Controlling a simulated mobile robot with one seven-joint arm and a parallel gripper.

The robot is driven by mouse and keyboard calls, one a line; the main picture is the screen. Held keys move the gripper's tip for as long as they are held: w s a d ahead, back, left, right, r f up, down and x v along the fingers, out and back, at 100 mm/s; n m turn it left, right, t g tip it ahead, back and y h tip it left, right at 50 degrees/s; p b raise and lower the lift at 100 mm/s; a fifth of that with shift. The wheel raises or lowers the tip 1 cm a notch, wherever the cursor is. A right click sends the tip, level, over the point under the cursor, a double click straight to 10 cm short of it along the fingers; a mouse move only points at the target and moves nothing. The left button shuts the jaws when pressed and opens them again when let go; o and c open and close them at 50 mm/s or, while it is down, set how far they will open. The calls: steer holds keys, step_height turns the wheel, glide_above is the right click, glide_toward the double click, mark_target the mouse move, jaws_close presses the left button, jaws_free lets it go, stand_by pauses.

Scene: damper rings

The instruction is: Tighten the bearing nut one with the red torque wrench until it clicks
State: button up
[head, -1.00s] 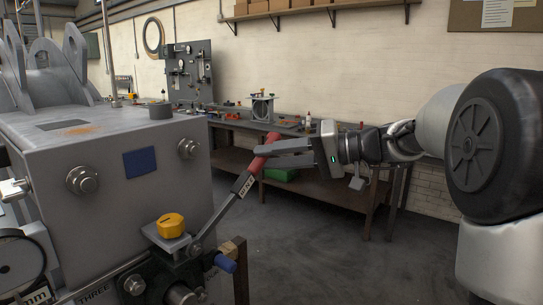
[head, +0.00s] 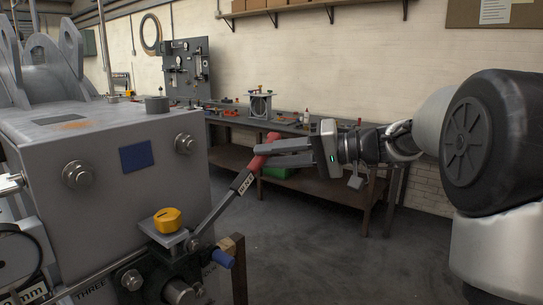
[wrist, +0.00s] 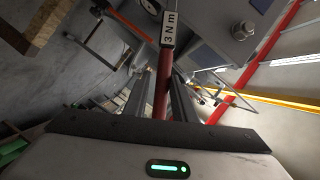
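The red torque wrench (head: 245,180) slants up to the right from the dark bearing block on the grey machine, with its lower end near the yellow knob. It has a red grip, a grey shaft and a white label. My gripper (head: 270,153) is at the red grip with its two fingers along either side. In the wrist view, the red grip (wrist: 161,85) lies between the fingers (wrist: 161,105), which look closed on it. The wrench's lower end meets the block beside the small plate; the nut under it is hidden or too small to make out.
The grey machine housing (head: 100,150) fills the left, with bolts and a blue plate (head: 136,156). A yellow knob (head: 167,219) and a blue cylinder (head: 223,258) sit close to the wrench's lower end. A workbench (head: 300,183) stands behind; the floor (head: 330,260) at right is clear.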

steer(key=shift+n+h, duration=0.4)
steer(key=shift+n, duration=0.4)
steer(key=shift+s+a+r+b, duration=0.2)
steer(key=shift+s+r, duration=0.1)
steer(key=shift+r, duration=0.3)
steer(key=shift+s+a+r+b, duration=0.15)
steer(key=shift+s+a+r, duration=0.1)
steer(key=shift+r, duration=0.4)
steer(key=shift+s+a+r+b, duration=0.2)
steer(key=shift+s+r, duration=0.1)
steer(key=shift+r, duration=0.3)
steer(key=shift+d+f, duration=0.1)
steer(key=shift+f, duration=0.05)
jaws_close()
steer(key=shift+d+b, duration=0.15)
steer(key=shift+b, duration=0.25)
steer(key=shift+s+d, duration=0.25)
steer(key=shift+d, duration=0.05)
steer(key=shift+s+d+b, duration=0.1)
steer(key=shift+b, duration=0.4)
